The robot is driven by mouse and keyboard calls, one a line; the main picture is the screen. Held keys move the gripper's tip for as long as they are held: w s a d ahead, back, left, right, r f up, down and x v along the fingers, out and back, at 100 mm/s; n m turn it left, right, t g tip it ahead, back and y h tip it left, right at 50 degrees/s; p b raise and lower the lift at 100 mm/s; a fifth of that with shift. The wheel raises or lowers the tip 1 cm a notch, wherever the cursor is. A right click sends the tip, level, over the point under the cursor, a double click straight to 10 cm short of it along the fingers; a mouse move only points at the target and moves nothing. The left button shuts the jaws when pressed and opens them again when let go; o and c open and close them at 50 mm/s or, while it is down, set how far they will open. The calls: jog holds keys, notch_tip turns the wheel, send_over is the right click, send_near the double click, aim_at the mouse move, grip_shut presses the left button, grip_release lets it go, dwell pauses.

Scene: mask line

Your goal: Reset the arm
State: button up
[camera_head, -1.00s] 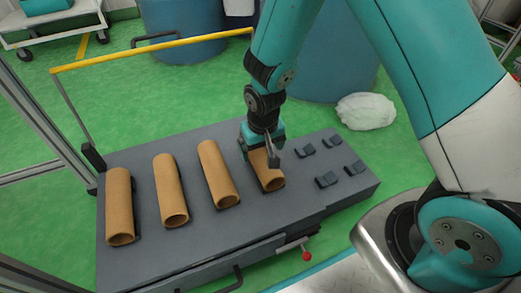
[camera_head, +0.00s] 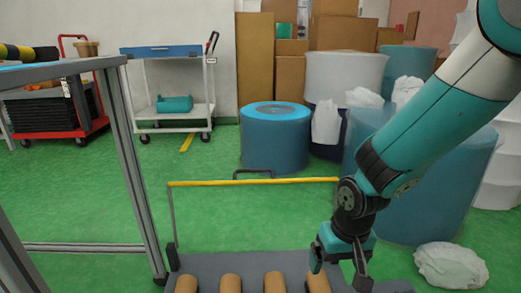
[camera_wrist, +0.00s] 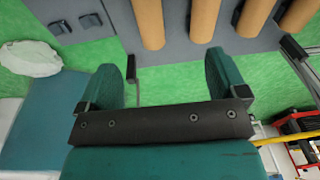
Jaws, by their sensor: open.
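My gripper (camera_head: 340,270) is at the lower right of the head view, fingers spread and nothing held between them. It stands over the right end of the grey cart top (camera_head: 215,263), beside and above the rightmost brown tube (camera_head: 318,283). In the wrist view its two teal fingers (camera_wrist: 163,72) are wide apart. Several brown tubes lie in a row on the cart; the leftmost (camera_head: 186,284) shows only its far end in the head view. Tubes also show at the top of the wrist view (camera_wrist: 148,22).
A yellow handle bar (camera_head: 255,183) spans the cart's far side. Blue drums (camera_head: 275,138) and cardboard boxes (camera_head: 255,65) stand behind. A white sack (camera_head: 452,266) lies at right. A metal frame (camera_head: 120,150) stands at left. Green floor is open between.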

jog(key=s+a+r+n+y+p, duration=0.1)
jog(key=s+r+n+p, duration=0.15)
jog(key=s+r, duration=0.5)
jog(key=s+a+r+n+g+y+p, duration=0.1)
jog(key=s+r+n+p, duration=0.2)
jog(key=r, duration=0.7)
jog(key=s+a+r+n+y+p, duration=0.1)
jog(key=s+r+p, duration=0.2)
jog(key=s+r, duration=0.5)
notch_tip(320, 180, up, 37)
jog(key=w+p, duration=0.1)
jog(key=p, duration=3.5)
jog(key=shift+w+f, duration=0.2)
